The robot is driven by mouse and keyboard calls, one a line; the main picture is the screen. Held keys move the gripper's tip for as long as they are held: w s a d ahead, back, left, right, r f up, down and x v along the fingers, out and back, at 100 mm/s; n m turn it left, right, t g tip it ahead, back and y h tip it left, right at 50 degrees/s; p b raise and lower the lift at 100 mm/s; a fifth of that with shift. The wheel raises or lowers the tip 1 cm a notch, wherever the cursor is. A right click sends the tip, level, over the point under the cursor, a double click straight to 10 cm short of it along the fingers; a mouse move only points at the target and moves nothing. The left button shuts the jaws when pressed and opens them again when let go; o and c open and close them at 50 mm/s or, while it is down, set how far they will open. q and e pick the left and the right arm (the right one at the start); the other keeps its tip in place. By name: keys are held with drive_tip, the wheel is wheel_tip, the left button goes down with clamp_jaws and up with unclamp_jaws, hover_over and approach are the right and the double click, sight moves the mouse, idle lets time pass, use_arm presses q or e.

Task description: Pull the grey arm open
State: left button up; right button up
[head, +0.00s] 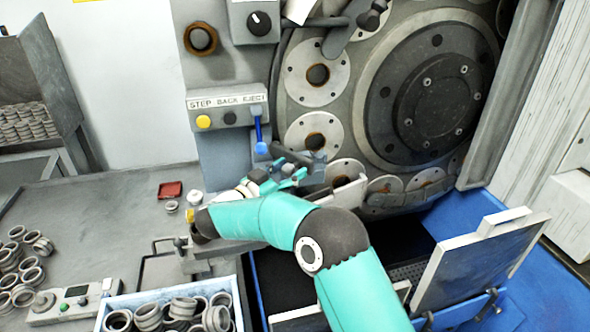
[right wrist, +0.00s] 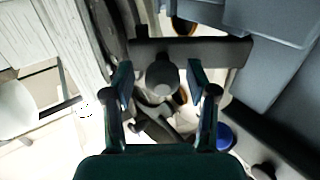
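The grey arm (right wrist: 215,50) runs across the upper part of the right wrist view as a dark bar, with a round grey knob (right wrist: 162,75) on it. In the head view part of the grey arm (head: 292,157) shows just beyond my right gripper (head: 285,173), below the blue-knobbed lever. My right gripper (right wrist: 160,80) is open. Its fingers stand on both sides of the knob in the picture, with small gaps visible. Whether the knob lies fully between the fingertips in depth is unclear. My left gripper is not in view.
The blue lever (head: 260,138) hangs close above the right gripper, beside the button panel (head: 217,104). The ring disc (head: 318,80) stands behind. A blue base with an upright grey plate (head: 480,262) is at the right. A box (head: 105,312) of rings is at the front.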

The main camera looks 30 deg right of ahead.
drive_tip(key=v, duration=1.1)
drive_tip(key=shift+a, duration=0.4)
drive_tip(key=shift+s+f, duration=0.15)
